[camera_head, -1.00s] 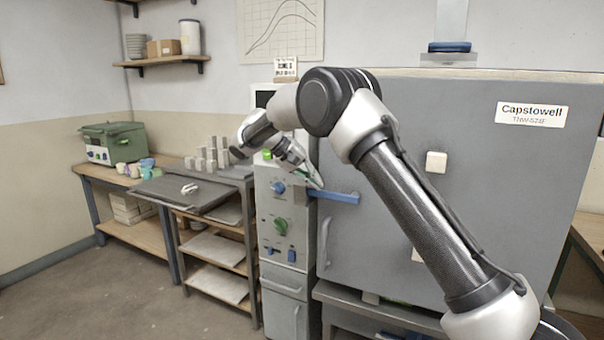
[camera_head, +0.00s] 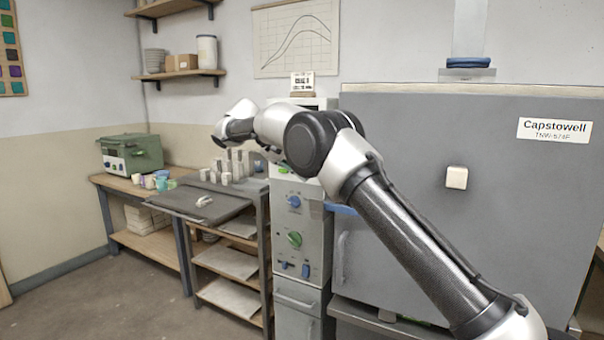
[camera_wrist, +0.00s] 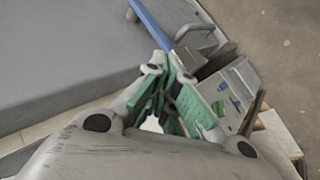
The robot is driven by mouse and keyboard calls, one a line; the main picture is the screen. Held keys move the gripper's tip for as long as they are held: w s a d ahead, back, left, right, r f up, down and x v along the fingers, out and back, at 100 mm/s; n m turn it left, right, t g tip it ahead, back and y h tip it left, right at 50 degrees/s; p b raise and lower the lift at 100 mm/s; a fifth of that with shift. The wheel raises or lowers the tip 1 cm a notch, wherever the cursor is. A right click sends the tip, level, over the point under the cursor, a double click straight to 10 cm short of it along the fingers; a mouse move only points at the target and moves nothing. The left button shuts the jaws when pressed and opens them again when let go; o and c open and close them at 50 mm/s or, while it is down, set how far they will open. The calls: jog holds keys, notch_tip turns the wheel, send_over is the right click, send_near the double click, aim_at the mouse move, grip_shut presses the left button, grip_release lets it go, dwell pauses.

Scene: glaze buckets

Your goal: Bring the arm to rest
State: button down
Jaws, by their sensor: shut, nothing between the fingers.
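My arm (camera_head: 405,235) reaches from the lower right up in front of the grey kiln (camera_head: 450,130) and bends toward the left. Its wrist end (camera_head: 235,122) is above the metal rack table. In the head view my gripper is mostly hidden behind the arm. In the wrist view my gripper (camera_wrist: 168,75) shows its green-padded fingers closed together with nothing held. A blue bar (camera_wrist: 150,25) lies beyond the fingertips there; I cannot tell the exact gap.
The control cabinet (camera_head: 298,232) with knobs stands left of the kiln. A rack table (camera_head: 225,205) holds several pale cylinders. A wooden bench (camera_head: 125,186) with a green machine (camera_head: 130,153) and cups stands farther left. Floor is open at lower left.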

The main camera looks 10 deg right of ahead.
jog(key=s+f+n+y, duration=0.3)
jog(key=f+n, duration=0.3)
jog(key=f, duration=0.4)
jog(key=s+d+r+m+t+y, duration=0.1)
jog(key=s+d+r+y, duration=0.1)
jog(key=s+d, duration=0.6)
jog(key=s+d+r+m+t+y, duration=0.1)
jog(key=s+d, duration=0.7)
jog(key=s, duration=1.2)
jog(key=s+d+r+m+t+y, duration=0.1)
jog(key=s+d+r, duration=0.4)
jog(key=s, duration=0.9)
jog(key=shift+s+d+t+y, duration=0.3)
jog(key=shift+d+t+y, duration=0.55)
jog(key=shift+d, duration=0.65)
